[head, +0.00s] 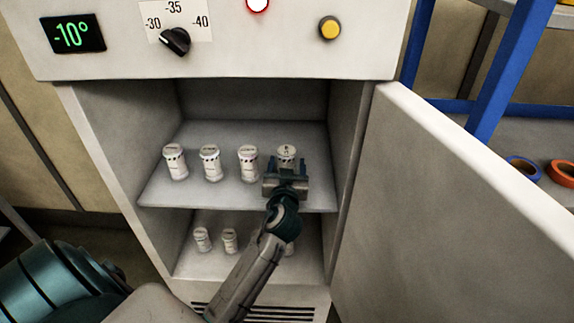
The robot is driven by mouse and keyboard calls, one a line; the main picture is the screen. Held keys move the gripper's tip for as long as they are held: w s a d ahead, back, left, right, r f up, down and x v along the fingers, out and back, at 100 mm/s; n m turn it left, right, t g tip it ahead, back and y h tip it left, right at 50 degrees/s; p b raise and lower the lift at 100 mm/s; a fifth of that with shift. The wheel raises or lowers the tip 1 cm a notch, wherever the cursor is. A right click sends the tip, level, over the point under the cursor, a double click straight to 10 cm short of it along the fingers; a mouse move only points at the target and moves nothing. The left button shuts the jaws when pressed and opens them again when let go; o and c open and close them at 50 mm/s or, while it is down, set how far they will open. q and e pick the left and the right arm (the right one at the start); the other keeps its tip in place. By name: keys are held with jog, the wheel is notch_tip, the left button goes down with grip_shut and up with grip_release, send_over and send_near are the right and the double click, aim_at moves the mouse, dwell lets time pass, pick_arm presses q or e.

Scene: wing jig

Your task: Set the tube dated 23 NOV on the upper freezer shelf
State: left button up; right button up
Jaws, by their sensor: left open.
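The upper freezer shelf (222,189) holds a row of white capped tubes. From left to right stand one tube (175,162), a second (210,163), a third (248,163) and a rightmost tube (287,153). All look upright. Their dates are too small to read, so I cannot tell which is dated 23 NOV. My left gripper (286,171) is open at the rightmost tube, its fingers at either side of the tube's lower part, which it hides. I cannot tell whether the fingers touch it. My right gripper is not in view.
A lower shelf (200,264) holds more white tubes, partly hidden by my left arm. The freezer door (455,215) stands open on the right. The control panel (225,55) above reads -10°. Blue (523,168) and orange (562,173) tape rolls lie far right.

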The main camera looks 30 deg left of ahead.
pick_arm(q)
jog(key=b+v, duration=0.3)
jog(key=v, duration=0.8)
jog(key=shift+s+d, duration=0.2)
jog(key=shift+s, duration=0.2)
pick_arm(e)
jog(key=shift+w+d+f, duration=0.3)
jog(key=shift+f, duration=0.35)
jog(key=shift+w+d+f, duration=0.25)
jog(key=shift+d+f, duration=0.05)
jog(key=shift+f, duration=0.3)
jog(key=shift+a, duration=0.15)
